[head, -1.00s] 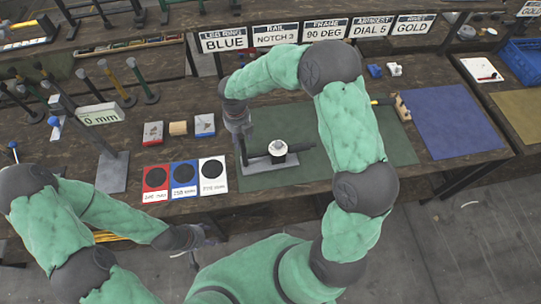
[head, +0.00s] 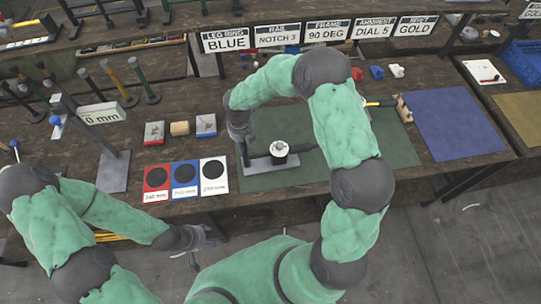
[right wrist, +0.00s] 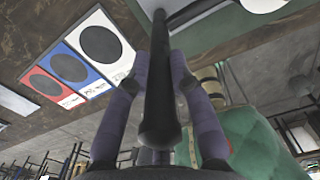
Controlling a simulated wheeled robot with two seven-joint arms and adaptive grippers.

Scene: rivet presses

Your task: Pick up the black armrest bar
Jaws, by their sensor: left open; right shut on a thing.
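The black armrest bar (right wrist: 159,90) runs lengthwise between the fingers of my right gripper (right wrist: 160,65) in the right wrist view, with its rounded end towards the camera. My right gripper (head: 241,138) is shut on it in the head view, at the left end of a dark horizontal arm (head: 259,161). That arm reaches to a white-topped round hub (head: 279,148) on a grey base plate (head: 268,179). I cannot tell whether the bar and the arm are joined. My left gripper (head: 203,243) is open and empty in front of the table's edge.
A green mat (head: 395,148) lies under the base plate, with a blue mat (head: 455,120) to its right. Red, blue and white cards (head: 214,175) lie to the left. A gauge stand (head: 113,170) stands further left. Labelled signs (head: 320,32) line the back.

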